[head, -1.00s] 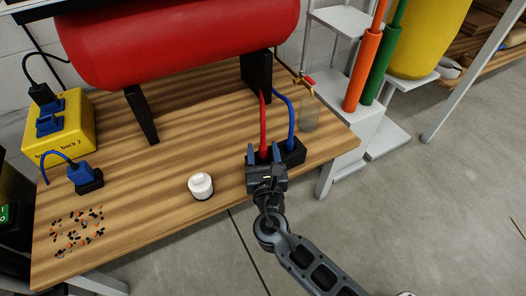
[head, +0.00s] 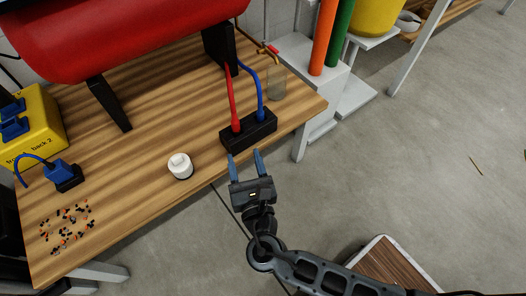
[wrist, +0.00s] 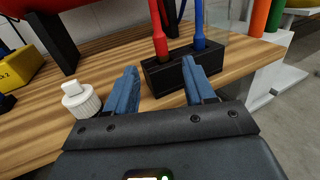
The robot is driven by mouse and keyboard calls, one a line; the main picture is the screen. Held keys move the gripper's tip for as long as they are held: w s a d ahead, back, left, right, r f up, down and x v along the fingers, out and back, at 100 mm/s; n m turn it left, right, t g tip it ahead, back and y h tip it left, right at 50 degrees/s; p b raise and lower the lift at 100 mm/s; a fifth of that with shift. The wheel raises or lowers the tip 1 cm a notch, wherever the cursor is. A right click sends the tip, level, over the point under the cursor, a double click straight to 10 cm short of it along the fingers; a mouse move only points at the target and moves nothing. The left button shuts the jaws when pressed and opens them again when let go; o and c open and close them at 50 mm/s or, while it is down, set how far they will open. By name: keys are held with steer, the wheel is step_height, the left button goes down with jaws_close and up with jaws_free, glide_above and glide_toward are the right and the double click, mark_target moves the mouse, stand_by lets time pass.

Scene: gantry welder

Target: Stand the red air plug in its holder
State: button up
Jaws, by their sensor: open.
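The red air plug (head: 235,123) stands upright in the left part of the black holder (head: 249,138), its red hose running up toward the red tank. It also shows in the wrist view (wrist: 159,42), seated in the black holder (wrist: 168,79). A blue plug (head: 261,114) stands in the right part of the same holder. My gripper (head: 245,156) is open and empty, in front of the holder at the table's front edge. In the wrist view its blue fingers (wrist: 159,80) are apart, with the holder beyond them. No finger touches the red plug.
A white cap-like jar (head: 180,166) stands left of my gripper on the wooden table (head: 150,150). A glass jar (head: 276,86) stands behind the holder. A yellow box (head: 35,130), a blue connector (head: 62,174) and scattered bits (head: 67,228) are at left.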

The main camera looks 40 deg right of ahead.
steer(key=s+d+f+m+g+y, duration=0.25)
steer(key=s+m, duration=0.35)
steer(key=s, duration=0.3)
steer(key=s+d+f+m+g+y, duration=0.25)
steer(key=s+m, duration=0.35)
steer(key=s, duration=0.3)
steer(key=s+r+m+t+y, duration=0.1)
steer(key=s+r+m, duration=0.4)
steer(key=r+m, duration=0.4)
steer(key=s+r+m+t, duration=0.2)
steer(key=s+r+m, duration=0.4)
steer(key=r+m, duration=0.4)
step_height(320, 180, up, 2)
steer(key=shift+s+a+r+y, duration=0.15)
steer(key=shift+s+a+y, duration=0.1)
steer(key=shift+y, duration=0.15)
